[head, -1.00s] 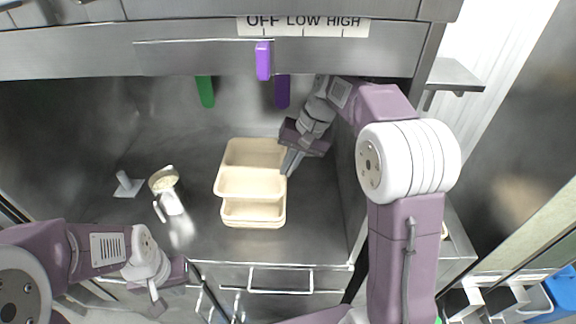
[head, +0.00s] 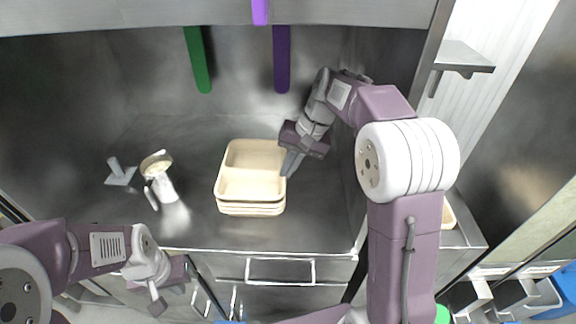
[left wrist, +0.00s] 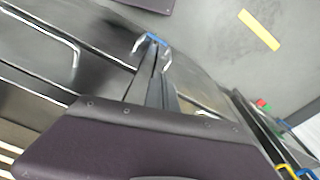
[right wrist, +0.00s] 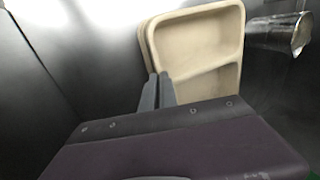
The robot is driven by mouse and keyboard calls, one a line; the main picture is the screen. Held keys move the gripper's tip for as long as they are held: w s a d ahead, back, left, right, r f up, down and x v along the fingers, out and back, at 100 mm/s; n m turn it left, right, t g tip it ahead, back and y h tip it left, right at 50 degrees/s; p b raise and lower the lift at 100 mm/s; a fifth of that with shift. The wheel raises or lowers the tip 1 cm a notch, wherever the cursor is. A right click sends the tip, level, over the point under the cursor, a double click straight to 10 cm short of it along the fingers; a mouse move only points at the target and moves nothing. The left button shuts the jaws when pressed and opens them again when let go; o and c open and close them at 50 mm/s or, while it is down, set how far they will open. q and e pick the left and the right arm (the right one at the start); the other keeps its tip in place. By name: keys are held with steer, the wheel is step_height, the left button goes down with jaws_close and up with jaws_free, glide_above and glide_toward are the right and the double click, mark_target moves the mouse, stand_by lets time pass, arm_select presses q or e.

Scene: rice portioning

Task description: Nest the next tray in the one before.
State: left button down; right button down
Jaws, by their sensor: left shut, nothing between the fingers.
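A beige two-compartment tray (head: 250,185) sits in line on top of a stack of like trays (head: 250,211), their rims close together at the front. My right gripper (head: 287,170) is at the top tray's right edge. In the right wrist view, its fingers (right wrist: 157,90) are close together on the rim of the tray (right wrist: 198,45); the exact contact is partly hidden. The tray looks empty. My left gripper (head: 158,304) is low at the left, in front of the counter and away from the trays. Its fingers (left wrist: 155,75) are shut and empty.
A metal container with pale contents (head: 160,175) stands left of the trays, with a small stand (head: 120,172) further left. Green (head: 197,60) and purple (head: 281,60) strips hang at the back. Drawer handles (head: 280,271) line the counter front. The counter between container and trays is clear.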

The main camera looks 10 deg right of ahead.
arm_select(q)
steer(key=shift+f, duration=0.25)
arm_select(e)
steer(key=shift+f, duration=0.4)
steer(key=c, duration=1.6)
jaws_free()
